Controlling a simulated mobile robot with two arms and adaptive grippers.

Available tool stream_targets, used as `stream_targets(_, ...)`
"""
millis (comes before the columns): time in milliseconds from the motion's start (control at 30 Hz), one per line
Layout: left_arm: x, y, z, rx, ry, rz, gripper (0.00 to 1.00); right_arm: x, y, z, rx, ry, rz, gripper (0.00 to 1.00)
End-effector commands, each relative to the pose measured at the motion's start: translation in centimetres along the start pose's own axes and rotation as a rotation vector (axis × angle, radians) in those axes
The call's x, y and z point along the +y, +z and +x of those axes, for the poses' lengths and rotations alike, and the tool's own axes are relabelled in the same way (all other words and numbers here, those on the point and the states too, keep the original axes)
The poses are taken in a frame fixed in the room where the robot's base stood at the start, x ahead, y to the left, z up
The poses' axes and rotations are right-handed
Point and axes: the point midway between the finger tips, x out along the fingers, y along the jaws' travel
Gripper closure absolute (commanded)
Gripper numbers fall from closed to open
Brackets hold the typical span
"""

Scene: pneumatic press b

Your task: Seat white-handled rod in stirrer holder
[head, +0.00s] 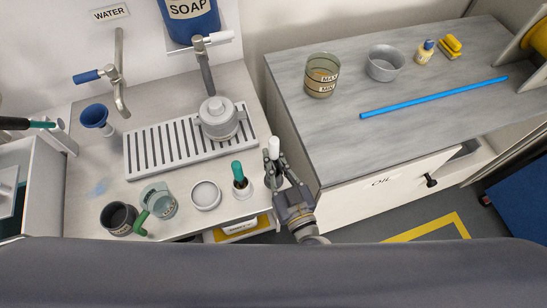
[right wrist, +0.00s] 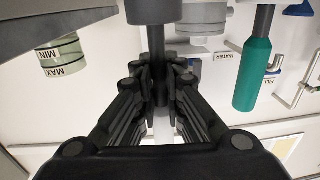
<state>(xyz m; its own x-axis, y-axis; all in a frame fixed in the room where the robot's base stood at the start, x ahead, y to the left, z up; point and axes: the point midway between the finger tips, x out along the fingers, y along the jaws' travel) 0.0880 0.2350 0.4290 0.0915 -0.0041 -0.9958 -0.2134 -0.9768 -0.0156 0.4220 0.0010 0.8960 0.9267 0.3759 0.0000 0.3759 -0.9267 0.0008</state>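The white-handled rod shows as a white handle (head: 274,148) standing up between the fingers of my right gripper (head: 276,170), just off the counter's right edge in the head view. In the right wrist view, the fingers (right wrist: 160,85) close around its dark shaft (right wrist: 155,50), which runs to a wider dark cylinder at the top of the picture. I cannot tell whether that cylinder is part of the rod. A green-handled rod (head: 237,171) stands in a small dark holder (head: 243,188) left of the gripper; its handle also shows in the right wrist view (right wrist: 252,75). My left gripper is not in view.
A white lid or dish (head: 205,195), a glass cup (head: 160,201) and a dark mug (head: 119,218) line the counter's front. A lidded pot (head: 218,118) stands on the slatted drain tray (head: 150,150). A blue stick (head: 434,97) lies on the right counter, which has free room.

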Motion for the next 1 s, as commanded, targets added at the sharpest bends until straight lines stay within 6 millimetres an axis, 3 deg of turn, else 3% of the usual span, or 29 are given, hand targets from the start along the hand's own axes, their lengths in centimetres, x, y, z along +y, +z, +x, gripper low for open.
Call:
stream_targets(100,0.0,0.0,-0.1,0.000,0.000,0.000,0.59,0.0,-0.1,0.0,0.001,0.000,0.000,0.68)
stream_targets(467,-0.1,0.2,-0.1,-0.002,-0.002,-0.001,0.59,0.0,0.0,-0.4,-0.002,0.000,0.000,0.68)
stream_targets(567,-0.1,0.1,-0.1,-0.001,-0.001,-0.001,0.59,0.0,0.1,-1.5,-0.004,-0.001,0.000,0.68)
stream_targets(1000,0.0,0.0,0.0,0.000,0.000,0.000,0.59,0.0,0.1,-10.2,-0.003,0.000,0.000,0.68)
